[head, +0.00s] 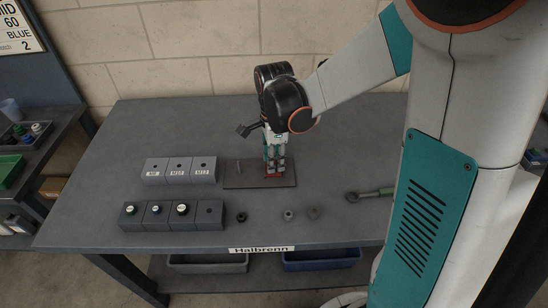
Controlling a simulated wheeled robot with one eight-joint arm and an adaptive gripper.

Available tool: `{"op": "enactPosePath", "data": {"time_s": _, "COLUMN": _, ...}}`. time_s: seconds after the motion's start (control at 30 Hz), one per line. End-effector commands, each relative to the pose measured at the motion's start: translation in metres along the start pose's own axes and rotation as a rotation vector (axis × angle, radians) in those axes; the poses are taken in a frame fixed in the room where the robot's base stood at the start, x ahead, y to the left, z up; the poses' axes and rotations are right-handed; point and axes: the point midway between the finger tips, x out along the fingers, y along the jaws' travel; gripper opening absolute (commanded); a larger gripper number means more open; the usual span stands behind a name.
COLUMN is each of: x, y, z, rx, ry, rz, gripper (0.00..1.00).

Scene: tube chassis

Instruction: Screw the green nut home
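Front blocks (210,215) and labelled back blocks (179,178) stand left of the plate. Loose nut-like pieces lie in front: a dark one (241,217), a grey one (288,215) and another (313,213). A wrench-like tool (370,194) lies at right. The table's back left is clear.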

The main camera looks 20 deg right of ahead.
Motion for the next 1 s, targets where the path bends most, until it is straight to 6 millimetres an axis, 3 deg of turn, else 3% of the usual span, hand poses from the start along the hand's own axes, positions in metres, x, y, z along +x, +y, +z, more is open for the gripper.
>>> {"op": "enactPosePath", "data": {"time_s": 0.17, "x": 0.0000, "y": 0.0000, "z": 0.0000, "rx": -0.125, "ry": 0.000, "rz": 0.000, "gripper": 0.29}}
{"op": "enactPosePath", "data": {"time_s": 0.5, "x": 0.0000, "y": 0.0000, "z": 0.0000, "rx": -0.539, "ry": 0.000, "rz": 0.000, "gripper": 0.29}}
{"op": "enactPosePath", "data": {"time_s": 0.77, "x": 0.0000, "y": 0.0000, "z": 0.0000, "rx": -0.672, "ry": 0.000, "rz": 0.000, "gripper": 0.29}}
{"op": "enactPosePath", "data": {"time_s": 1.0, "x": 0.0000, "y": 0.0000, "z": 0.0000, "rx": -0.957, "ry": 0.000, "rz": 0.000, "gripper": 0.29}}
